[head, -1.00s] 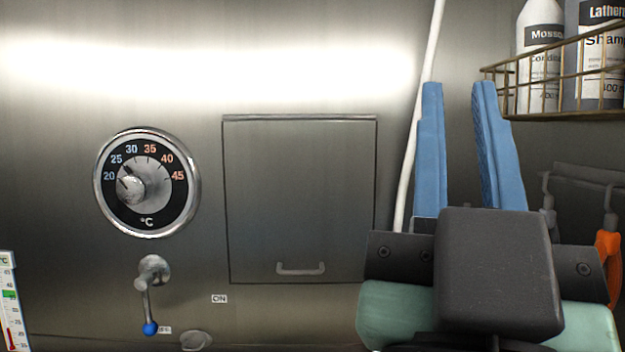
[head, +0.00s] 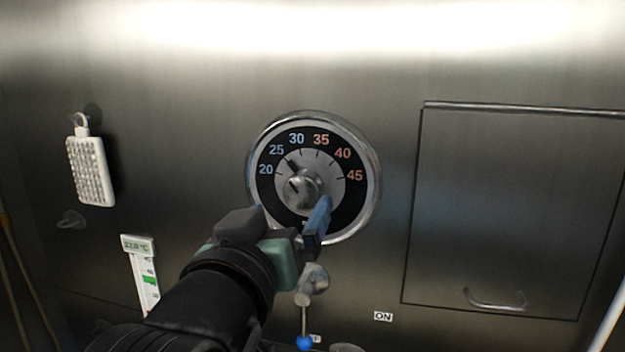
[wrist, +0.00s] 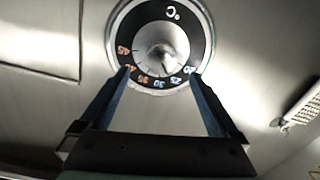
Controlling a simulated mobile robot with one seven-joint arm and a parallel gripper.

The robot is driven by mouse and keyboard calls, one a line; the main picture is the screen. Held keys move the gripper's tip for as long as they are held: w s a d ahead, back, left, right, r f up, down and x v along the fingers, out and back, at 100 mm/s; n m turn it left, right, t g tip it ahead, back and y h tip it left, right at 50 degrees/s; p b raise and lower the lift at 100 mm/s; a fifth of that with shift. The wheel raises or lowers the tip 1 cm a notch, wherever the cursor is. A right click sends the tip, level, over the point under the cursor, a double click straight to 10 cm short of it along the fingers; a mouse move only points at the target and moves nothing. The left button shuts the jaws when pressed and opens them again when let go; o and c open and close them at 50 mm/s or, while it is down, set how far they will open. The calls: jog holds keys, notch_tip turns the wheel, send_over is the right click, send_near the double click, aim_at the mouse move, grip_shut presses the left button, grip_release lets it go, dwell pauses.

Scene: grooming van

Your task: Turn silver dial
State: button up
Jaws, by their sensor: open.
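The silver dial (head: 305,187) is a round knob at the centre of a black temperature ring (head: 347,210) marked 20 to 45 on a steel wall. Its dark pointer lies near 25. My gripper (head: 325,205) is in front of the lower right of the ring in the head view, seen edge-on. In the wrist view the dial (wrist: 161,58) shows upside down, ahead of and between the two blue fingers of my open gripper (wrist: 160,85). The fingers appear apart from the knob; the exact gap in depth is unclear.
A lever with a blue ball (head: 304,343) hangs below the dial, close under my gripper. A panel with a handle (head: 495,303) is to the right. A white brush (head: 90,170) and a thermometer (head: 146,280) are at the left.

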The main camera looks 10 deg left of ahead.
aim_at(301, 192)
jog(key=w+p, duration=0.2)
jog(key=w, duration=0.5)
jog(key=shift+w+a+r, duration=0.1)
jog(key=shift+w+a, duration=0.05)
jog(key=shift+w, duration=0.55)
jog(key=c, duration=1.4)
jog(key=shift+f+m+b, duration=0.25)
jog(key=shift+m+b, duration=0.45)
jog(key=shift+m, duration=0.4)
jog(key=shift+r+m+b, duration=0.15)
jog(key=shift+m+b, duration=0.45)
jog(key=shift+m, duration=0.8)
jog(key=o, duration=1.4)
